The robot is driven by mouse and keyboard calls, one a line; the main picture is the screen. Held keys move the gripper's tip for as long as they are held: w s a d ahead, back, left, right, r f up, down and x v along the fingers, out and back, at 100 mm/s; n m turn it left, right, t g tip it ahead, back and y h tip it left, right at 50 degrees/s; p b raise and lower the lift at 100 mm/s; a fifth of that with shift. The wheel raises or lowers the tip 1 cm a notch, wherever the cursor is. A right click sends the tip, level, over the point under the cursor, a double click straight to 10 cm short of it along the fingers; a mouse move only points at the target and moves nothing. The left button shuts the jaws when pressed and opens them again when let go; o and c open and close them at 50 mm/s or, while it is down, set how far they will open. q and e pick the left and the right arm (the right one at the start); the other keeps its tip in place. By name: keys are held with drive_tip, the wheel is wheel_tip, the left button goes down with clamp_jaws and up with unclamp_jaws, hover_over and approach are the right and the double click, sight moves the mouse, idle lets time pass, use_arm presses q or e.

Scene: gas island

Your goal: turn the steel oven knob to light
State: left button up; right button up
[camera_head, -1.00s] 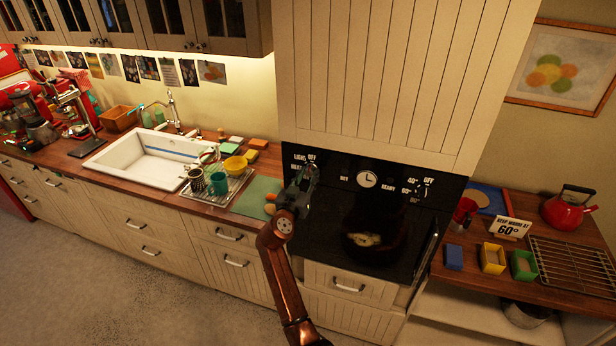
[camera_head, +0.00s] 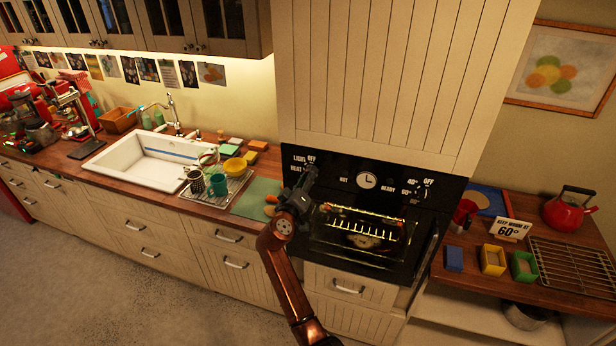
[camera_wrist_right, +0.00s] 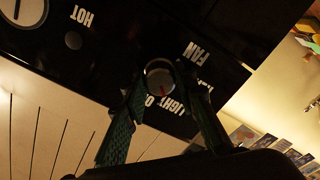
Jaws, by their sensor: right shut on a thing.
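The steel oven knob (camera_wrist_right: 159,76) is round, with a red mark on its face, and sits on the black oven panel. In the wrist view its red mark points toward the white lettering "LIGHT". My right gripper (camera_wrist_right: 160,88) has its green ridged fingers on both sides of the knob and is shut on it. In the head view my right gripper (camera_head: 306,180) reaches the left end of the panel and hides the knob. The oven (camera_head: 357,234) glows inside, showing a rack and a pale item behind the glass. My left gripper is not in view.
A clock (camera_head: 367,180) and a second knob (camera_head: 422,192) are on the same panel. A wooden counter with a green mat (camera_head: 256,197) and a sink (camera_head: 150,160) lies left. A side shelf with a red kettle (camera_head: 567,211) and a wire rack (camera_head: 575,266) stands right.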

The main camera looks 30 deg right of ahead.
drive_tip(key=shift+n, duration=0.5)
drive_tip(key=o, duration=1.1)
drive_tip(key=v, duration=0.7)
drive_tip(key=shift+s+a, duration=0.2)
drive_tip(key=shift+s, duration=0.05)
